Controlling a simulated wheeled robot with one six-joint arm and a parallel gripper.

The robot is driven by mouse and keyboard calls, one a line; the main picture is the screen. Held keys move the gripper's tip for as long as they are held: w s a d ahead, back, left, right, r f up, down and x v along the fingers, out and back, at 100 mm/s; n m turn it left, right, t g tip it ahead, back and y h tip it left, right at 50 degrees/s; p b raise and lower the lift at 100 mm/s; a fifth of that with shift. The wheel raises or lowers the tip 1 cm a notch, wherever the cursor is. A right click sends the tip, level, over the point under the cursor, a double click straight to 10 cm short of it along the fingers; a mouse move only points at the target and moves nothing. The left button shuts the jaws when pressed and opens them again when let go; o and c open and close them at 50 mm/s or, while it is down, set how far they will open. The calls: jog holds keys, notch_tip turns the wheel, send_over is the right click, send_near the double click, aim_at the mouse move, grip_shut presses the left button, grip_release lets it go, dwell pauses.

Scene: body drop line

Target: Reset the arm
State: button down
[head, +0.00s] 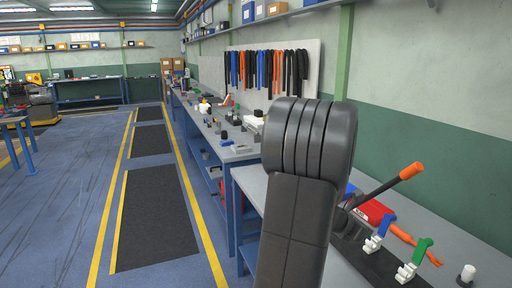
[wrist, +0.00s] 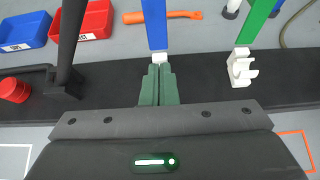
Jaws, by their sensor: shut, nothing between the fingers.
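My gripper (wrist: 158,72) shows in the wrist view with its two green fingers together and nothing between them. Its tips are just in front of the white base of a blue-handled clamp (wrist: 155,26); I cannot tell whether they touch. A green-handled clamp (wrist: 258,22) with a white base stands to the right. A dark lever (wrist: 71,40) rises to the left. In the head view my arm fills the middle and hides my gripper. There the lever's orange grip (head: 411,172), the blue handle (head: 384,224) and the green handle (head: 421,250) stand right of my arm.
The clamps stand on a dark strip (wrist: 210,108) along the grey bench. A red bin (wrist: 97,20), a blue bin (wrist: 24,30) and an orange tool (wrist: 165,15) lie behind it. A red knob (wrist: 14,88) is at left. The floor aisle (head: 70,190) is clear.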

jog(key=shift+s+a+f+h+b, duration=0.1)
jog(key=shift+a+f+h+b, duration=0.25)
jog(key=shift+f+h+b, duration=0.65)
jog(key=shift+s+a+t+b, duration=0.1)
jog(key=shift+t+b, duration=0.3)
jog(key=shift+b, duration=0.75)
jog(key=shift+r, duration=0.1)
